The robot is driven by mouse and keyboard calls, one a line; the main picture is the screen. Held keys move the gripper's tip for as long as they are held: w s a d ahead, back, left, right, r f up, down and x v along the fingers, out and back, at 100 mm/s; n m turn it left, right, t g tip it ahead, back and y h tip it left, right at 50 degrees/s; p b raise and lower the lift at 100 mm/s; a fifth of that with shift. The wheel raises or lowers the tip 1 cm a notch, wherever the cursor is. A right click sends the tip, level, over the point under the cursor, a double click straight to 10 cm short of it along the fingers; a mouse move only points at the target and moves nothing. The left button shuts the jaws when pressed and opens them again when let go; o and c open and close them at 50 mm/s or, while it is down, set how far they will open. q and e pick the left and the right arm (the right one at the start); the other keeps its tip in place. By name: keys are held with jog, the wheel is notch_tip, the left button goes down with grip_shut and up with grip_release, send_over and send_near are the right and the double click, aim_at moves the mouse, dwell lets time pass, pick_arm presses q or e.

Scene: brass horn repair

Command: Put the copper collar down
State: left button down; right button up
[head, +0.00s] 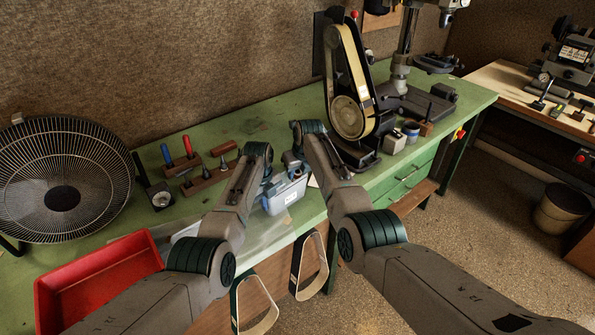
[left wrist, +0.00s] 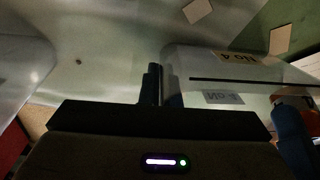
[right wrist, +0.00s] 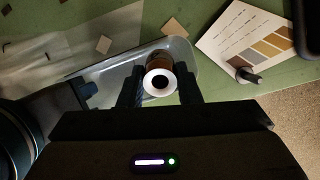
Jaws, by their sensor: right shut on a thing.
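The copper collar (right wrist: 158,60) shows in the right wrist view as a brown-copper round piece with a pale ring and dark centre at its near end. My right gripper (right wrist: 159,88) is shut on it, one finger on each side. Behind it is a pale blue-grey tray (right wrist: 184,62); I cannot tell whether they touch. My left gripper (left wrist: 154,84) has its fingers together, beside a pale bin wall labelled "No 4" (left wrist: 235,57). In the head view both grippers are mostly hidden around the pale blue bin (head: 284,197).
A red tray (head: 95,275) and a fan (head: 62,185) are on the left of the green bench. Tool blocks (head: 190,165) stand behind. A belt sander (head: 348,90) stands to the right. A colour card (right wrist: 248,40) lies beside the pale tray.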

jog(key=shift+f, duration=0.2)
jog(key=o, duration=0.8)
jog(key=shift+s+r, duration=0.15)
jog(key=shift+r, duration=0.55)
jog(key=v, duration=1.1)
jog(key=shift+d, duration=0.15)
